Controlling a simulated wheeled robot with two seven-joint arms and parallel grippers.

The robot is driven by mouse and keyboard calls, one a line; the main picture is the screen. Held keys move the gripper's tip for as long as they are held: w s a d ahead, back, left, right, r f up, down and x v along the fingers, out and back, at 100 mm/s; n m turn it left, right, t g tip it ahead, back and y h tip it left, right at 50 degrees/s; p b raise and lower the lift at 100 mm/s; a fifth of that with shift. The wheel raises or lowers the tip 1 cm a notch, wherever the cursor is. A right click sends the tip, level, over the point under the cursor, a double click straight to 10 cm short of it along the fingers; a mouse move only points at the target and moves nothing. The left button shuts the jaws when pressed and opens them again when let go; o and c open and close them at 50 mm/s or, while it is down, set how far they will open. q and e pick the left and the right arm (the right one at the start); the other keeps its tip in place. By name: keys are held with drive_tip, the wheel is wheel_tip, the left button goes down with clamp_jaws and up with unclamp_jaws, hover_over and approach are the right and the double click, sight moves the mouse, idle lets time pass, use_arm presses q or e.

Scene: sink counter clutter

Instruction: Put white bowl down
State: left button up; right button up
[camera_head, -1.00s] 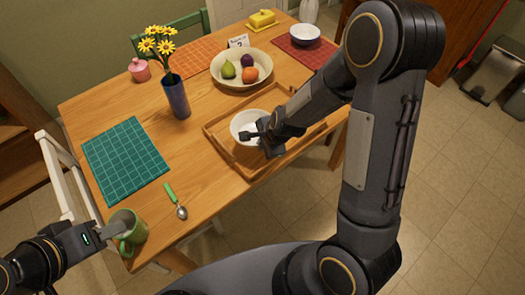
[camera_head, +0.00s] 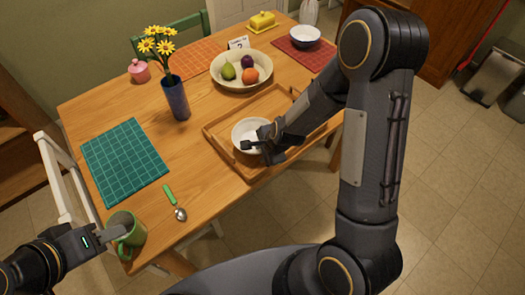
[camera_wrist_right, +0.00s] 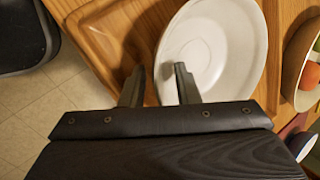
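The white bowl (camera_head: 243,131) sits in the wooden tray (camera_head: 217,147) at the near right of the table. It also fills the middle of the right wrist view (camera_wrist_right: 215,50). My right gripper (camera_head: 257,146) is at the bowl's near rim. In the right wrist view its two fingers (camera_wrist_right: 160,85) stand apart, one outside the rim and one over the inside, with visible gaps beside the rim. My left gripper (camera_head: 118,232) is at the rim of a green mug (camera_head: 130,240) by the table's near left corner; its finger closure is unclear.
A fruit bowl (camera_head: 220,79) stands behind the tray, and a blue vase (camera_head: 177,98) with yellow flowers to its left. A green placemat (camera_head: 122,160) and a green-handled spoon (camera_head: 180,213) lie left. A white-and-blue bowl (camera_head: 305,42) sits on a red mat.

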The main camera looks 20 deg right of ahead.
drive_tip(key=shift+r, duration=0.1)
drive_tip(key=shift+r, duration=0.2)
drive_tip(key=s+d+r+n+y+p, duration=0.15)
drive_tip(key=s+r+n, duration=0.35)
drive_tip(key=r, duration=0.5)
drive_tip(key=s+d+r+n+y+p, duration=0.1)
drive_tip(key=s+r+n+p, duration=0.1)
drive_tip(key=s+r, duration=0.7)
drive_tip(key=s+d+r+n, duration=0.1)
drive_tip(key=s+r+n, duration=0.5)
drive_tip(key=s+n, duration=0.2)
drive_tip(key=shift+s+n+t+h, duration=0.15)
drive_tip(key=shift+n+t+h, duration=0.25)
drive_tip(key=shift+n+h, duration=0.1)
